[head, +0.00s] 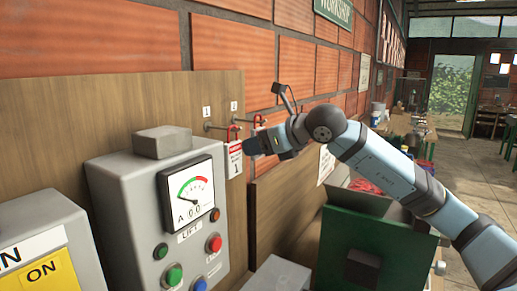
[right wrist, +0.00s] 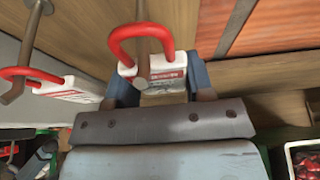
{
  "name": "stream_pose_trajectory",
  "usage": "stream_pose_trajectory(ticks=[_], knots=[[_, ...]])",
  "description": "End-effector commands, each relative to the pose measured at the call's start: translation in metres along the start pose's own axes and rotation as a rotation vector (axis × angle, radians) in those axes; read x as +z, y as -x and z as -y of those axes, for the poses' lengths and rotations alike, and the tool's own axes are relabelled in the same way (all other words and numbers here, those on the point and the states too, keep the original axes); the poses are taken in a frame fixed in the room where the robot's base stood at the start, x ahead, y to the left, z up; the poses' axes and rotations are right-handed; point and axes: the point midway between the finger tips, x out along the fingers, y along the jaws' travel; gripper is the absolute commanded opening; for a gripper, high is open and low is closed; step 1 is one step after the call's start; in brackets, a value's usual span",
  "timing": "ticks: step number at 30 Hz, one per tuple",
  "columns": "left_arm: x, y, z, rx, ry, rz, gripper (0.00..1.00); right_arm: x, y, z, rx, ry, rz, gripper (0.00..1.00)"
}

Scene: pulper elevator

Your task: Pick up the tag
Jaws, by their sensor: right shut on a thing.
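A white tag with red print and a red loop (right wrist: 168,72) sits between the fingers of my right gripper (right wrist: 160,84) in the right wrist view. The right gripper is shut on it. Its red loop still goes around a metal peg (right wrist: 142,80). In the head view my right gripper (head: 254,144) is at the board's right edge and hides most of this tag. A second tag (head: 235,161) with a red loop hangs to the left on its own peg; it also shows in the right wrist view (right wrist: 70,88). My left gripper is not in view.
The pegs stick out of a wooden board (head: 120,107) on a brick wall. A grey control box (head: 135,205) with a dial and buttons stands just left and below. A green machine (head: 370,250) is under my right arm. The floor at right is open.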

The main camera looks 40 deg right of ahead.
Motion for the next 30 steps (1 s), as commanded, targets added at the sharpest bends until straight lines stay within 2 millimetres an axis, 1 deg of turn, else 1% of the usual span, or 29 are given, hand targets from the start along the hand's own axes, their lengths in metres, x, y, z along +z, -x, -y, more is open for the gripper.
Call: stream_pose_trajectory(ticks=[1, 2, 8, 11, 15, 17, 18, 19, 22, 30], knots=[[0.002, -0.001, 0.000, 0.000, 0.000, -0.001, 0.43, 0.005, 0.002, 0.000, 0.000, 0.001, 0.005, 0.26], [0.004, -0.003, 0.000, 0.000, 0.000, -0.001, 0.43, 0.002, 0.005, 0.000, -0.001, 0.001, 0.002, 0.26], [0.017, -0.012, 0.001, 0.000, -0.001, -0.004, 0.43, -0.017, 0.040, 0.001, -0.005, 0.002, -0.002, 0.26], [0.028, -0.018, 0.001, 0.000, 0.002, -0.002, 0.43, -0.028, 0.061, 0.002, -0.006, 0.003, -0.003, 0.26], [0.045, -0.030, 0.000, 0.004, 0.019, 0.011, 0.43, -0.042, 0.088, 0.002, -0.008, 0.003, -0.004, 0.26], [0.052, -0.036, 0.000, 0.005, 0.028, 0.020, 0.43, -0.047, 0.098, 0.000, -0.006, 0.004, -0.005, 0.26], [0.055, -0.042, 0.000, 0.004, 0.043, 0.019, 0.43, -0.052, 0.102, 0.002, -0.006, 0.001, -0.002, 0.26], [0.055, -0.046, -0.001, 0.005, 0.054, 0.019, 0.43, -0.054, 0.107, 0.002, -0.006, 0.000, -0.002, 0.26], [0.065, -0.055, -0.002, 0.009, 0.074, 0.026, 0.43, -0.057, 0.120, -0.001, -0.002, 0.003, 0.000, 0.26], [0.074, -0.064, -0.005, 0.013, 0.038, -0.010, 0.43, -0.062, 0.151, -0.001, 0.002, -0.001, 0.006, 0.26]])
